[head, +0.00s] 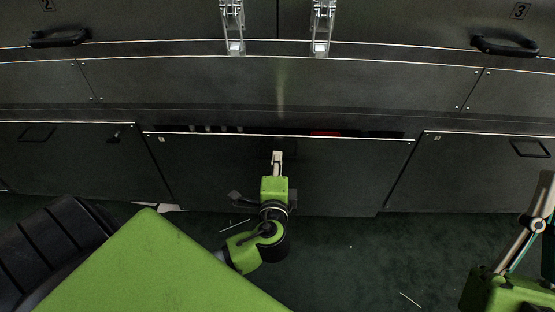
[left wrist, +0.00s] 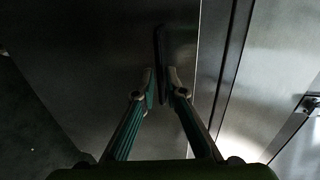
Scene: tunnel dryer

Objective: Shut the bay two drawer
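The bay two drawer (head: 225,170) is the dark front panel in the middle of the lower row. It stands out a little, with a dark gap along its top edge. My left gripper (head: 277,156) is at the upper middle of this panel. In the left wrist view, the fingers of my left gripper (left wrist: 161,84) are close together around the drawer's dark handle bar (left wrist: 159,45). In the head view the gripper hides most of the handle. My right gripper (head: 540,215) is at the right edge, away from the drawers and partly cut off.
Pale items and a red item (head: 326,134) show in the gap. Closed-looking drawer fronts flank it on the left (head: 75,160) and right (head: 470,175). Doors with black handles (head: 505,43) and metal latches (head: 322,25) are above. Dark green floor (head: 350,260) lies in front.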

